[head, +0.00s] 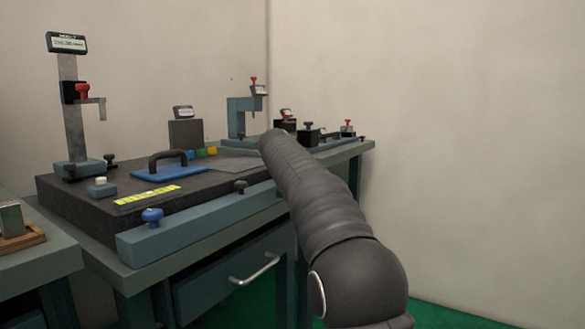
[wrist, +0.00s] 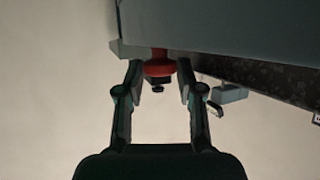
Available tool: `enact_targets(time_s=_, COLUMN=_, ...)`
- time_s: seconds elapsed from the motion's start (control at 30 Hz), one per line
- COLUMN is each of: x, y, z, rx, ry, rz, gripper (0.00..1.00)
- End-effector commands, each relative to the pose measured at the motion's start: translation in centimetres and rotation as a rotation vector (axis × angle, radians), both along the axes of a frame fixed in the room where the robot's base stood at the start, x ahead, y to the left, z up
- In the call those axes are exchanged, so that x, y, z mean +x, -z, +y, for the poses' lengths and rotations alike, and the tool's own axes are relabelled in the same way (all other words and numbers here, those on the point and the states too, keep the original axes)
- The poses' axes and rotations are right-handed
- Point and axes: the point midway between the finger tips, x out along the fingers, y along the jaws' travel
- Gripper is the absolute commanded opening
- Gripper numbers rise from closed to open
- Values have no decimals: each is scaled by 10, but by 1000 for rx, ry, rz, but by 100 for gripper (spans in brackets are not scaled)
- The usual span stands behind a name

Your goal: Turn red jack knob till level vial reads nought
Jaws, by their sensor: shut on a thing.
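The red jack knob (wrist: 158,68) shows in the wrist view, just below a grey-blue beam. My gripper (wrist: 159,76) has its two fingers on either side of the knob and is shut on it. A dark stub with a small tip shows below the knob's red rim.
The dark slab (head: 80,212) carries a blue plate with a handle (head: 168,171) and a tall gauge stand (head: 72,125). A blue knob (head: 152,216) sits at the front rail. Several small fixtures with red or black knobs stand at the back. The wall is close behind.

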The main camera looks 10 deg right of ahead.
Motion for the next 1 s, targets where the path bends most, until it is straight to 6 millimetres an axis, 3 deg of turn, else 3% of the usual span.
enact_targets(time_s=0.23, x=0, y=2, z=0, rx=0, ry=1, rz=5, gripper=2)
enact_targets(time_s=0.27, x=0, y=2, z=0, rx=0, ry=1, rz=5, gripper=39)
enact_targets(time_s=0.33, x=0, y=2, z=0, rx=0, ry=1, rz=4, gripper=57)
enact_targets(time_s=0.37, x=0, y=2, z=0, rx=0, ry=1, rz=4, gripper=60)
enact_targets(time_s=0.77, x=-2, y=-1, z=2, rx=0, ry=-1, rz=1, gripper=60)
enact_targets(time_s=1.0, x=-23, y=-10, z=9, rx=0, ry=-2, rz=1, gripper=60)
